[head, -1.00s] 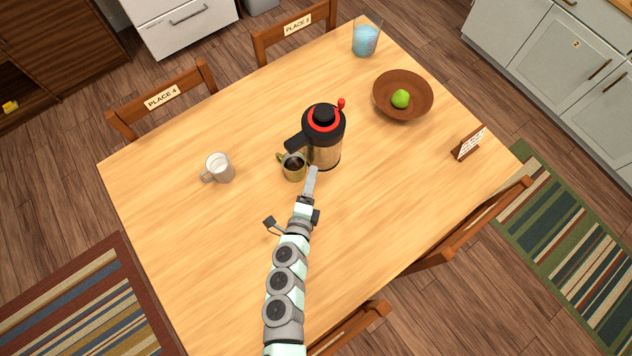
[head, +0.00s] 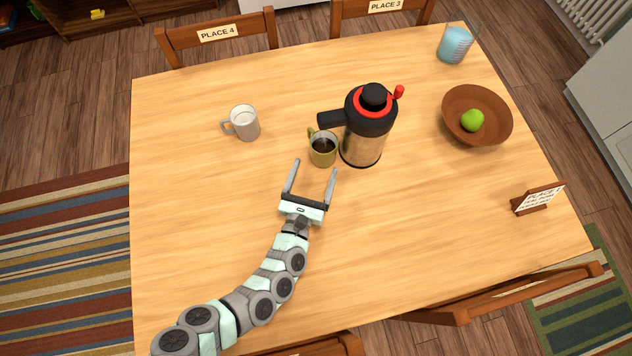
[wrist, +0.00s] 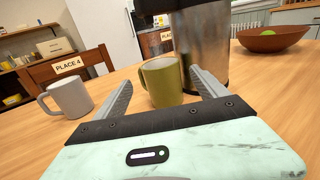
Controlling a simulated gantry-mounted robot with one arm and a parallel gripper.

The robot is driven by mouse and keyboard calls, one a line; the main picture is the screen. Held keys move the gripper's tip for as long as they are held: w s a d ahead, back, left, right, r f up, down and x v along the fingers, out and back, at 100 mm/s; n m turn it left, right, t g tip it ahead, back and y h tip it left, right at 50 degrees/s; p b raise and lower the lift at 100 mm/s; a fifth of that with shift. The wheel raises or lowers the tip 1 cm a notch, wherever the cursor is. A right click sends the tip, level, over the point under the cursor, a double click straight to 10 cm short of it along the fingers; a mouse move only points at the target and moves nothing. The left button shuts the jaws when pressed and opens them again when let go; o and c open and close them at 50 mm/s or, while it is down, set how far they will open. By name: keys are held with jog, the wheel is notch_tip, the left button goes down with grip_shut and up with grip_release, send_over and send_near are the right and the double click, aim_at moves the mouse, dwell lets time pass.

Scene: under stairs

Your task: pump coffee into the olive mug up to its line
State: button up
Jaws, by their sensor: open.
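The olive mug (head: 322,150) stands upright on the table with dark coffee in it, right beside the pump flask (head: 362,145), under its black spout. The line and the exact coffee level cannot be made out. The flask has a steel body, a black top with a knob, a red ring and a red lever. My gripper (head: 313,168) is open and empty, its two fingers pointing toward the olive mug from the near side. In the wrist view the olive mug (wrist: 161,84) shows between the fingers, just beyond them, with the flask (wrist: 203,45) behind it.
A white mug (head: 243,123) stands to the left. The near left of the table (head: 185,230) is clear.

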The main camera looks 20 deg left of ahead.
aim_at(320, 154)
jog(key=w, duration=0.5)
jog(key=w+a, duration=0.1)
jog(key=w, duration=0.1)
jog(key=shift+w, duration=0.15)
jog(key=shift+c, duration=0.5)
grip_shut()
dwell(1.1)
jog(key=shift+r, duration=0.2)
jog(key=shift+s+a+b, duration=0.5)
jog(key=shift+s+a, duration=0.45)
jog(key=shift+a, duration=0.25)
jog(key=shift+s+a+b, duration=0.5)
jog(key=shift+s+a, duration=0.5)
jog(key=shift+a, duration=0.15)
jog(key=shift+s+a+b, duration=0.5)
jog(key=shift+s+a, duration=0.45)
jog(key=shift+a, duration=0.25)
jog(key=shift+r+p, duration=2)
jog(key=shift+p, duration=0.05)
